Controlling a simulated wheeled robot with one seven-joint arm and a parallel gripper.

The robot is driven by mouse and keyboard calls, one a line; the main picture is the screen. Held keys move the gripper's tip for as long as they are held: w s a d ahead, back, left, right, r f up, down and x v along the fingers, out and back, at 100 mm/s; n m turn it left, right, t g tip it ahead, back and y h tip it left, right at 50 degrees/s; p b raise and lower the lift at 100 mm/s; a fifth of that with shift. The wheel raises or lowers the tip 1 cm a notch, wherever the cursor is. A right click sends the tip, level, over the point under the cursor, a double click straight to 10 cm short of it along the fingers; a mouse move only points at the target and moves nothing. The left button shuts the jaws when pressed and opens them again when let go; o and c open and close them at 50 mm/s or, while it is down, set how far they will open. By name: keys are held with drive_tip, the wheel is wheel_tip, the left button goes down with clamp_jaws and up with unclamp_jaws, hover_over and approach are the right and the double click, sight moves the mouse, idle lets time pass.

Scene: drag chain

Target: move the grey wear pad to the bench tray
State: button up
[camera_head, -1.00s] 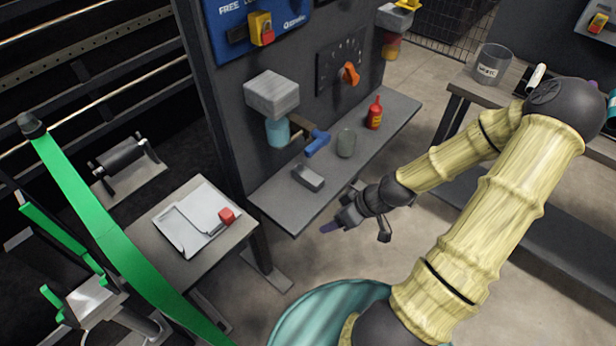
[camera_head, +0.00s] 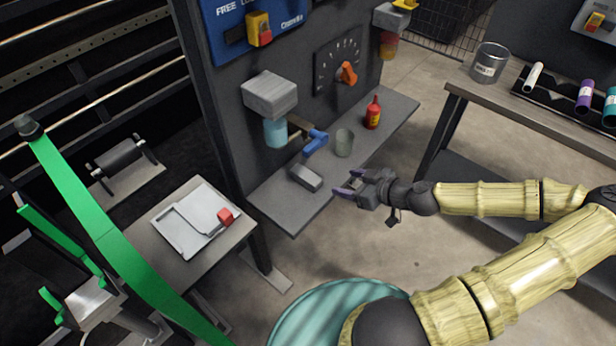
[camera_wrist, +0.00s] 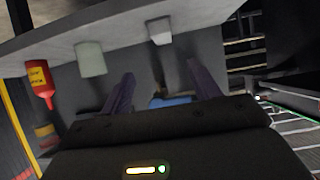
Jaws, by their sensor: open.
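The grey wear pad (camera_head: 306,177) looks like a small grey block lying on the grey shelf, near its front left part. In the wrist view, a pale grey block (camera_wrist: 160,30) shows near the top, beyond and between my fingers; it looks like the same pad. My gripper (camera_head: 347,183) is open and empty, to the right of the pad and apart from it, with its fingers pointing left. Its spread fingers also show in the wrist view (camera_wrist: 158,72).
On the shelf (camera_head: 280,208), a grey-green cup (camera_head: 344,143) and a red bottle (camera_head: 373,113) stand behind my gripper. A blue-headed tool (camera_head: 315,141) and grey box (camera_head: 270,93) are by the panel. A green strip (camera_head: 100,230) runs left of the table.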

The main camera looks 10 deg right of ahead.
approach(306, 174)
drive_tip(key=x, duration=0.4)
drive_tip(key=shift+w+a+f+b, duration=0.15)
drive_tip(key=shift+w+f+b, duration=0.1)
drive_tip(key=shift+f+b, duration=0.1)
drive_tip(key=x, duration=0.5)
drive_tip(key=shift+a, duration=0.15)
drive_tip(key=c, duration=1.2)
drive_tip(key=shift+r, duration=0.1)
